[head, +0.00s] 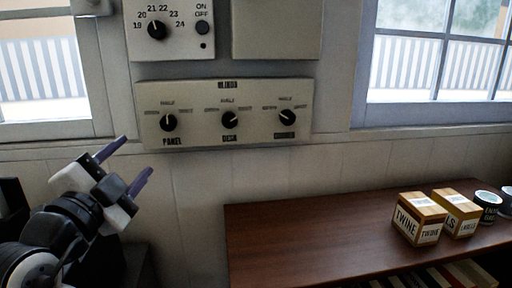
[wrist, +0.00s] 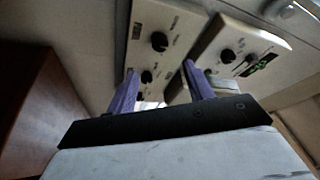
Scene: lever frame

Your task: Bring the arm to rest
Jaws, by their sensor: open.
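My gripper (head: 127,166) is at the lower left of the head view, with its two purple fingers spread apart and nothing between them. The fingers also show in the wrist view (wrist: 162,92), pointing towards the wall panels. In the head view the gripper is left of the three-knob panel (head: 222,139) and a little below it, apart from it. That panel has three black knobs: the left knob (head: 168,123), the middle knob (head: 230,120) and the right knob (head: 287,117). No finger touches a knob in the head view.
A dial panel (head: 170,32) with a switch hangs above, beside a blank plate (head: 277,30). A brown shelf (head: 300,232) at the lower right carries a twine box (head: 419,219), another box (head: 456,212) and small tins (head: 488,206). Windows flank the panels.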

